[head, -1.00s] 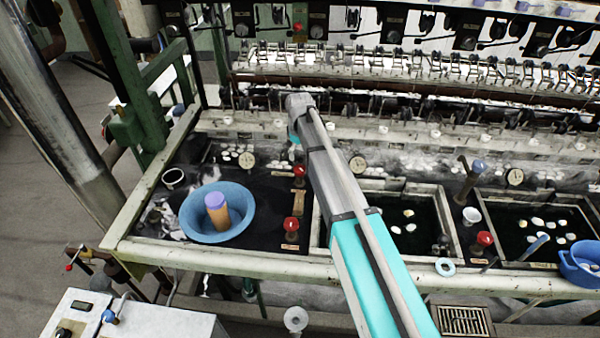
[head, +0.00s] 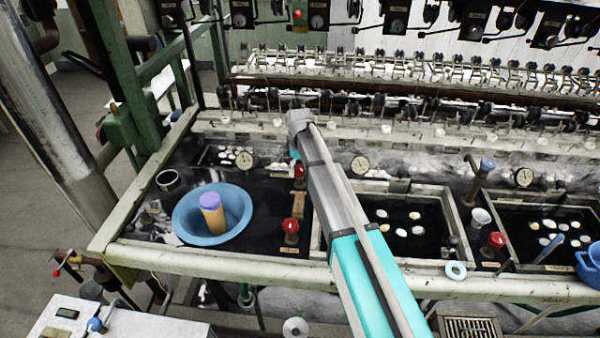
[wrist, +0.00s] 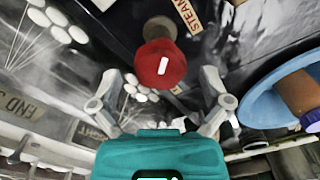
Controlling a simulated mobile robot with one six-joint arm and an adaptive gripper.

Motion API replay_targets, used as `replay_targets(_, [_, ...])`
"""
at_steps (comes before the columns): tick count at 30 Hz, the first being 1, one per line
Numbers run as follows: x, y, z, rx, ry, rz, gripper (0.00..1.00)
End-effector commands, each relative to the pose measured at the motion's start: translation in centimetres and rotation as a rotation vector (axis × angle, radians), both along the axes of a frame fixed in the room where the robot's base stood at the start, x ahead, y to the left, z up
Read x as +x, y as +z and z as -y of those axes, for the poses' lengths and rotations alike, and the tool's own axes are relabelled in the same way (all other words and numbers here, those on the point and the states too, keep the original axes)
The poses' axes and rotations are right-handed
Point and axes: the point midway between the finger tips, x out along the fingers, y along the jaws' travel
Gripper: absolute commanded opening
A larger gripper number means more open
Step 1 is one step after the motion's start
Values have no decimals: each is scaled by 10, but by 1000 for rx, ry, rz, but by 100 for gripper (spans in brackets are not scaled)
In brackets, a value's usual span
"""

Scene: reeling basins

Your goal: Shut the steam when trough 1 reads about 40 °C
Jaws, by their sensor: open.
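Contact cannot be told. Round dial gauges stand at the back of the basins, at left (head: 246,161), middle (head: 361,165) and right (head: 524,177). Their readings are too small to tell.
Another red knob (head: 290,226) is in front, and one more (head: 496,240) at right. Cocoons float in the middle trough (head: 455,232). Reeling fittings (head: 420,75) line the back.

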Motion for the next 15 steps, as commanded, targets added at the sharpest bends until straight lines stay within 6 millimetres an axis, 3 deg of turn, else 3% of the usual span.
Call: replay_targets(15, [0,-6,0,0,0,0,98])
